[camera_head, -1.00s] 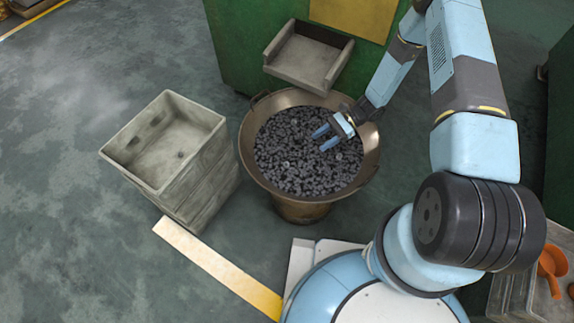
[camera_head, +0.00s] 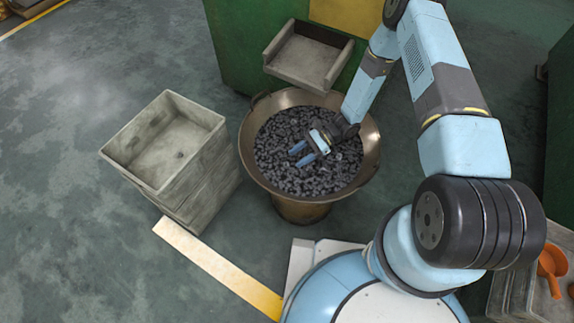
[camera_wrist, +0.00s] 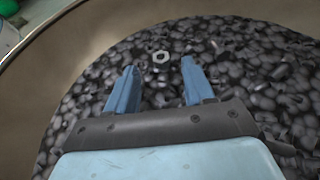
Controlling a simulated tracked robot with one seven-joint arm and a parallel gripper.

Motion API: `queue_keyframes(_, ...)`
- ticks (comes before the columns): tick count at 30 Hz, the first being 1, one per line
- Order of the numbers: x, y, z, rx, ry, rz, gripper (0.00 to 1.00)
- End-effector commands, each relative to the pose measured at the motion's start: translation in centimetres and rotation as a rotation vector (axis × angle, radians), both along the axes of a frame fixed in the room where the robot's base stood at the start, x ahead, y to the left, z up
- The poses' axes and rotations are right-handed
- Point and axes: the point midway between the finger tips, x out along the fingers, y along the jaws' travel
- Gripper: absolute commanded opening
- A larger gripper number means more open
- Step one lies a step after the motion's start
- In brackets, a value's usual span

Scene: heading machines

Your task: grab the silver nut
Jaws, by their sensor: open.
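The silver nut (camera_wrist: 161,57) is a small bright ring lying on top of the dark pieces in the bowl. In the wrist view it is just beyond my fingertips, between their lines and a little nearer the middle. My gripper (camera_head: 299,154) is over the heap in the head view. Its two blue fingers are apart and empty in the wrist view (camera_wrist: 160,72). I cannot pick out the nut in the head view. Whether the fingers touch the heap I cannot tell.
The wide metal bowl (camera_head: 258,171) holds many dark nuts (camera_head: 290,182). A grey chute (camera_head: 303,62) on a green machine (camera_head: 232,48) hangs behind it. A stack of grey crates (camera_head: 200,180) stands to the left. The floor at far left is clear.

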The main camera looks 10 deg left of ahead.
Motion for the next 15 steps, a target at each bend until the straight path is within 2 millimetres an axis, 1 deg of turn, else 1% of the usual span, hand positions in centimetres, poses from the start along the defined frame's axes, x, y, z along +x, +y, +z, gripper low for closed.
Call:
queue_keyframes(3, -0.9, 1.3, -0.9, 0.0, 0.004, 0.003, 0.53)
queue_keyframes(7, -1.7, 2.4, -1.4, 0.0, 0.001, 0.002, 0.53)
queue_keyframes(15, -2.0, 2.7, -1.7, -0.003, 0.0, 0.001, 0.52)
